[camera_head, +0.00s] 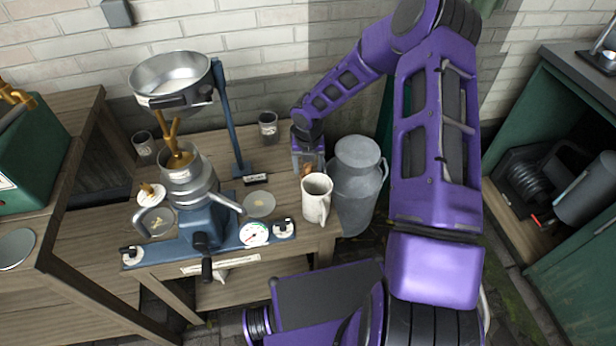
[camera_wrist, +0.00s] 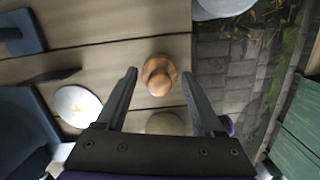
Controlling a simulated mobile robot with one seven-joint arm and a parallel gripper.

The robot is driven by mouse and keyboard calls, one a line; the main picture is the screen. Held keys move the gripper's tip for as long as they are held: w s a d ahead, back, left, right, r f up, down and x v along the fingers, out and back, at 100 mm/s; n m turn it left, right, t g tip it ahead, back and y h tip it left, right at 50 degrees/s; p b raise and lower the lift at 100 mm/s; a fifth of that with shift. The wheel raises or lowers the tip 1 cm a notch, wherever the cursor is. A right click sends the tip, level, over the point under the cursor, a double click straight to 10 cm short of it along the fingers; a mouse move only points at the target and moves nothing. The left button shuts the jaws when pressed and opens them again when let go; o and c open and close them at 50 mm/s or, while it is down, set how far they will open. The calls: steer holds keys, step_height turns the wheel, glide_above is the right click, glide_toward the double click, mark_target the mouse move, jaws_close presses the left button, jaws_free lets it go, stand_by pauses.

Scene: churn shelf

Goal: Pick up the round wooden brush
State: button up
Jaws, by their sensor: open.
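The round wooden brush (camera_wrist: 158,72) is in the middle of the wrist view, on the wooden table, a warm brown round piece with a knob on top. In the head view only a small brown part of it (camera_head: 306,172) shows below my gripper. My gripper (camera_wrist: 160,80) is open above it, with one finger to the left of the brush and one to the right in the wrist view. There is a gap on both sides, and nothing is held. In the head view my gripper (camera_head: 308,156) is at the table's right side.
A cream jug (camera_head: 316,200) stands just in front of my gripper, and a grey metal churn (camera_head: 357,185) stands close to its right. A glass (camera_head: 268,127) is behind left. The blue-based separator (camera_head: 200,232) fills the table's left part. A pale disc (camera_wrist: 78,105) lies left of the brush.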

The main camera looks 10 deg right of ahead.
mark_target(308, 166)
jaws_close()
steer(key=shift+r, duration=0.1)
stand_by(0.3)
step_height(308, 166, up, 10)
steer(key=p, duration=0.2)
steer(key=shift+p, duration=0.3)
steer(key=c, duration=0.8)
jaws_free()
jaws_close()
